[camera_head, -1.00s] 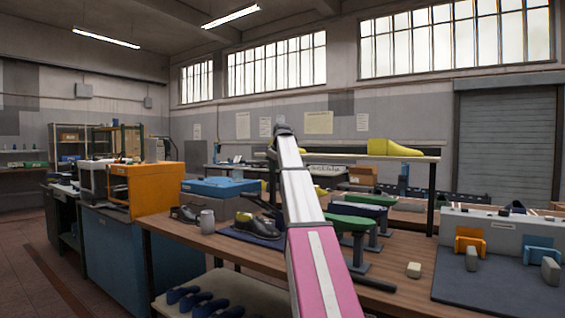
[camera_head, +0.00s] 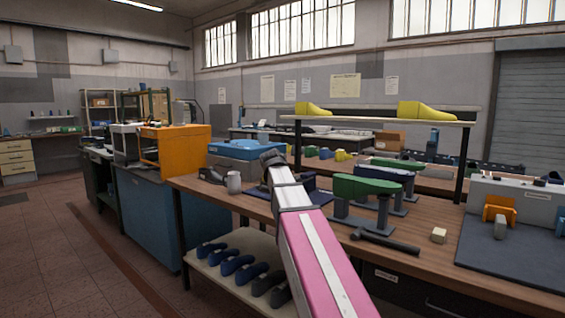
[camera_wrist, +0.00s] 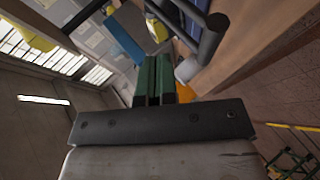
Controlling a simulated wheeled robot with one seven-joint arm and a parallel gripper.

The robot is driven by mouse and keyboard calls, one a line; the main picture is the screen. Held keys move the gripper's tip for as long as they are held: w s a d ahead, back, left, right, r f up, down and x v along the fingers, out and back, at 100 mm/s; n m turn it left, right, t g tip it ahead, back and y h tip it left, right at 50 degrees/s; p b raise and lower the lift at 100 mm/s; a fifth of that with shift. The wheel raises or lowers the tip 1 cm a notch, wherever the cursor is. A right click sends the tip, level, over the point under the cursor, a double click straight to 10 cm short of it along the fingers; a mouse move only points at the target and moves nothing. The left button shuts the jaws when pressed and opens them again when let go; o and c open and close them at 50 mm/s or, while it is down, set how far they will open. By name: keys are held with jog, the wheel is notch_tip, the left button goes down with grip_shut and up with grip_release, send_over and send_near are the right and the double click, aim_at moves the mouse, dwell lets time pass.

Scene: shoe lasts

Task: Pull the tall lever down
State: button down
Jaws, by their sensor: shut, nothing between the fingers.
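A grey control box (camera_head: 520,190) stands on the bench at the right edge. On its front is an orange bracket (camera_head: 499,212) with a grey handle (camera_head: 500,228) in front of it. A blue bracket (camera_head: 560,222) beside it is cut off by the frame edge. I cannot tell which lever is the tall one. My arm reaches away from me, its end (camera_head: 272,158) over the bench well left of the box. In the wrist view my gripper's (camera_wrist: 154,62) green fingers are together and hold nothing. The box is not recognisable there.
A green shoe last on a stand (camera_head: 365,188), a hammer (camera_head: 385,241) and a small pale block (camera_head: 439,235) lie between my arm and the box. Yellow lasts (camera_head: 427,110) sit on a raised shelf. A dark bar (camera_wrist: 210,38) is close in the wrist view.

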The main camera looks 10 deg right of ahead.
notch_tip(320, 180, down, 8)
jog(key=a, duration=0.1)
jog(key=shift+s+r+t+h, duration=0.25)
jog(key=shift+s+t+h, duration=0.05)
jog(key=shift+s+t, duration=0.15)
dwell(0.3)
jog(key=w+r+v, duration=0.1)
jog(key=r+v, duration=0.1)
jog(key=v, duration=1.1)
jog(key=shift+d+r, duration=0.2)
jog(key=shift+f, duration=0.1)
